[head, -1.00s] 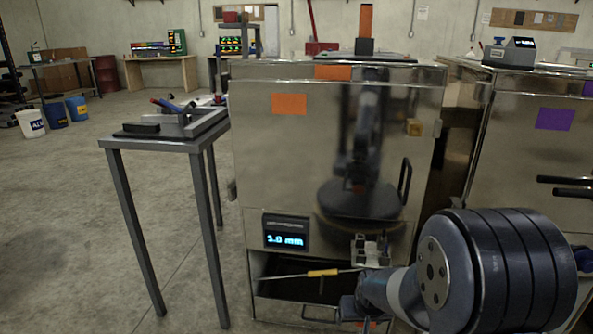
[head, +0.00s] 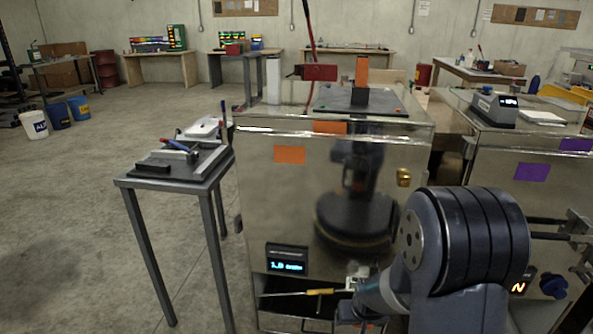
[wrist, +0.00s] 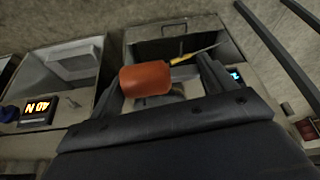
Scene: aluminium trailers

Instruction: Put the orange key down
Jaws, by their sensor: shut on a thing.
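The orange key (wrist: 146,79) shows in the wrist view as a rounded orange-red body between the fingers of my gripper (wrist: 160,78). My gripper is shut on it. In the head view my gripper (head: 357,282) is low, at the front of the metal cabinet (head: 290,205) with an orange label, beside an open drawer (head: 290,308).
A grey side table (head: 170,183) with a vise and tools stands left. A cabinet with a purple label (head: 531,171) stands right.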

